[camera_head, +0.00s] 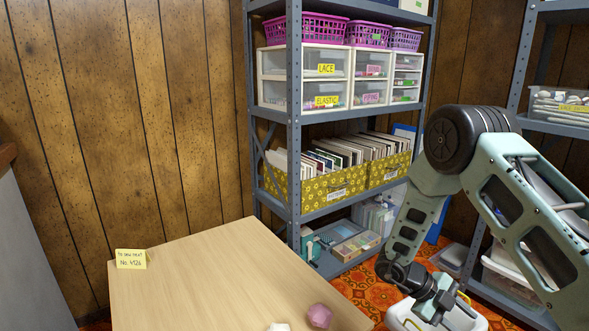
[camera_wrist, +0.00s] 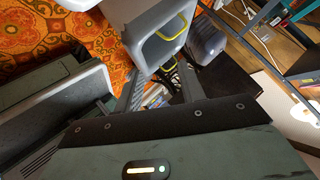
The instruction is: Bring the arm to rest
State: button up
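My arm comes in from the right of the head view, bent at a dark round joint. My gripper (camera_head: 437,305) hangs low at its end, pointing down over a white bin (camera_head: 470,318) with yellow handles. The bin also shows beyond the fingers in the wrist view (camera_wrist: 148,48). In the wrist view two dark fingers (camera_wrist: 160,92) stand apart with a gap between them. I see nothing held in the gap. The gripper is to the right of the table, clear of its top.
A light wooden table (camera_head: 210,275) bears a yellow card (camera_head: 131,259), a pink faceted piece (camera_head: 320,316) and a whitish piece (camera_head: 279,327). A grey metal shelf (camera_head: 294,130) with drawers, baskets and pattern boxes stands behind. Another shelf (camera_head: 520,75) is at right, close to my arm.

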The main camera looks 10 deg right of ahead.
jog(key=w+a+r+n+t+y+p, duration=0.1)
jog(key=w+a+r+n+t+y, duration=0.1)
jog(key=w+a+r+n+t, duration=0.4)
jog(key=w+a+r+n+t+y, duration=0.25)
jog(key=w+a+n+t, duration=0.25)
jog(key=w+a, duration=0.25)
jog(key=s+a+r+n+y+p, duration=0.1)
jog(key=s+a+r+n+y, duration=0.35)
jog(key=a+n, duration=0.4)
jog(key=s+a+r+n+y, duration=0.4)
jog(key=s+a+r+n, duration=0.15)
jog(key=a, duration=0.65)
jog(key=s+a+r+n+g, duration=0.2)
jog(key=s+r+n+g, duration=0.15)
jog(key=s+n, duration=0.85)
jog(key=s+d+r+n+g+h+p, duration=0.1)
jog(key=s+d+n, duration=0.15)
jog(key=s, duration=0.35)
jog(key=s+d+r+n+g+h, duration=0.1)
jog(key=s+d+h, duration=0.15)
jog(key=s, duration=0.35)
notch_tip(320, 180, up, 38)
jog(key=p, duration=3.8)
jog(key=shift+d, duration=0.4)
